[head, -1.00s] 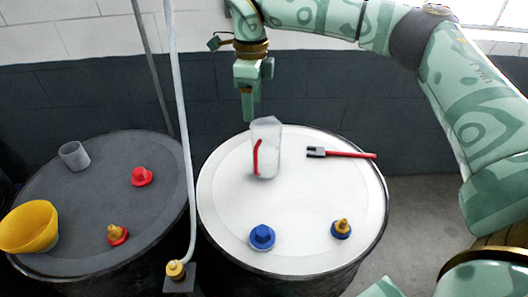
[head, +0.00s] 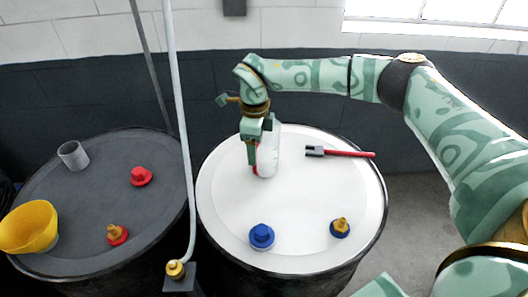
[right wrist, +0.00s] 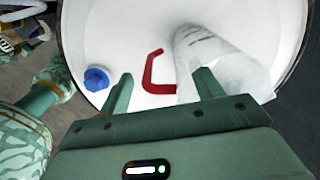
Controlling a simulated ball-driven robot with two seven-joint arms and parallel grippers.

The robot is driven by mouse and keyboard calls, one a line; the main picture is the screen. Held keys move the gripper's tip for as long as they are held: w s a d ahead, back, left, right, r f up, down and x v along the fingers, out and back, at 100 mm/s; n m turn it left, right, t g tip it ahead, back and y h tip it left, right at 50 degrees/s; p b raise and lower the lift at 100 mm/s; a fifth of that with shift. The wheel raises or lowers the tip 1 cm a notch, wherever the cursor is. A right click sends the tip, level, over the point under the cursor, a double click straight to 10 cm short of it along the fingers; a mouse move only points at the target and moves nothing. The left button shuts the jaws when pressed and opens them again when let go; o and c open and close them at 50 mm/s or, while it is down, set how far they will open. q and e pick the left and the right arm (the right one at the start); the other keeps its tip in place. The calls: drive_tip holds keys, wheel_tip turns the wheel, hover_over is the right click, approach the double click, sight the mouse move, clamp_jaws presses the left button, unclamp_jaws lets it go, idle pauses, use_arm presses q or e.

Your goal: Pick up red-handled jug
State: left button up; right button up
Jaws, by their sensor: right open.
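The jug (head: 268,155) is a clear, whitish vessel with a red handle, standing on the white drum top (head: 300,215). My right gripper (head: 254,160) is open and points down at the jug's handle side, partly covering the jug in the head view. In the right wrist view, the red handle (right wrist: 152,72) shows in the gap between the open fingertips of my right gripper (right wrist: 165,85). The jug's body (right wrist: 222,62) lies beyond the right-hand finger, which covers part of it. I cannot tell whether a finger touches the jug. My left gripper is not in view.
On the white drum are a red-handled tool (head: 340,153), a blue knob (head: 262,236) and a blue-and-yellow fitting (head: 340,227). A pale upright pipe (head: 180,100) stands left. The dark drum (head: 75,205) holds a yellow bowl (head: 28,228), a grey cup (head: 73,155) and red parts.

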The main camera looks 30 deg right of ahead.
clamp_jaws()
drive_tip(key=shift+r, duration=0.2)
